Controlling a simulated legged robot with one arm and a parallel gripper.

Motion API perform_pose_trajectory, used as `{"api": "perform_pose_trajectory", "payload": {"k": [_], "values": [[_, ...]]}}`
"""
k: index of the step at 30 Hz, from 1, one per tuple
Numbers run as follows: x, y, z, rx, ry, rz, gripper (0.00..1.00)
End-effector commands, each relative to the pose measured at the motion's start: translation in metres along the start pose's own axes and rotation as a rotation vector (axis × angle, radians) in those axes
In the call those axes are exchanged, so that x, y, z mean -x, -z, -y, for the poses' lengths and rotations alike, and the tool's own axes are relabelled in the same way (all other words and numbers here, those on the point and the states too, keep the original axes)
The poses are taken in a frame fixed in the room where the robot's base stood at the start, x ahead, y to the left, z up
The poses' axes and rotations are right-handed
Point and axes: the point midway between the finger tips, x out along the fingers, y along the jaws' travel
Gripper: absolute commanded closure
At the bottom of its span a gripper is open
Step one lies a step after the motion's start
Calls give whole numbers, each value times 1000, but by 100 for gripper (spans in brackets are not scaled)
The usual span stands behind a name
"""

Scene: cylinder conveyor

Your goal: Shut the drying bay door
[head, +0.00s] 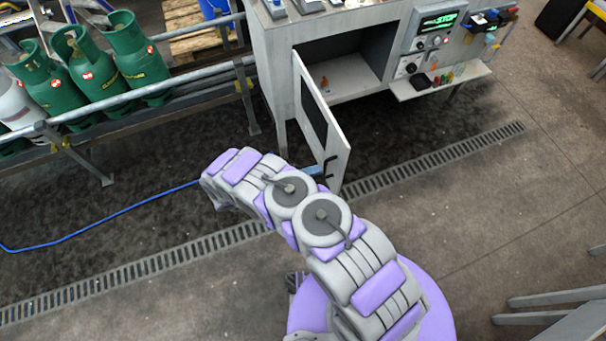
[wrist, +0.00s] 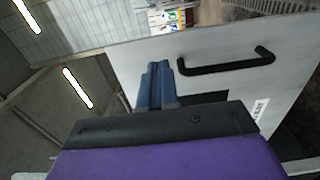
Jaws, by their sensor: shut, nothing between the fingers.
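The drying bay door (head: 338,148) is a pale panel with a dark window. It stands wide open, swung out from the left side of the bay opening (head: 345,75) on the cabinet front. Its black bar handle (wrist: 227,62) is clear in the wrist view, on the pale door face (wrist: 125,65). My gripper (wrist: 158,66) has blue fingers that are shut and empty. They are beside the handle, to its left in that view. In the head view my gripper (head: 314,170) is at the lower door, partly hidden by my arm. I cannot tell whether it touches the door.
A small orange item (head: 325,83) lies inside the bay. A control panel (head: 430,40) and a shelf (head: 440,82) with coloured knobs are to the right. Green gas cylinders (head: 135,60) stand behind rails at left. A blue hose (head: 100,212) crosses the floor.

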Motion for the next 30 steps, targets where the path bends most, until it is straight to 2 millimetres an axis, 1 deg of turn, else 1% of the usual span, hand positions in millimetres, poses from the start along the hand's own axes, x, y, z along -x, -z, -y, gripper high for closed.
{"api": "perform_pose_trajectory", "payload": {"k": [3, 9, 15, 19, 30], "values": [[-22, 0, 2, 5, -4, 1, 100], [-57, 0, 2, 2, -4, 2, 100], [-80, 0, 1, -1, 2, 0, 100], [-85, -1, 1, 0, 3, 0, 100], [-83, 0, 1, 1, -2, -2, 100]]}}
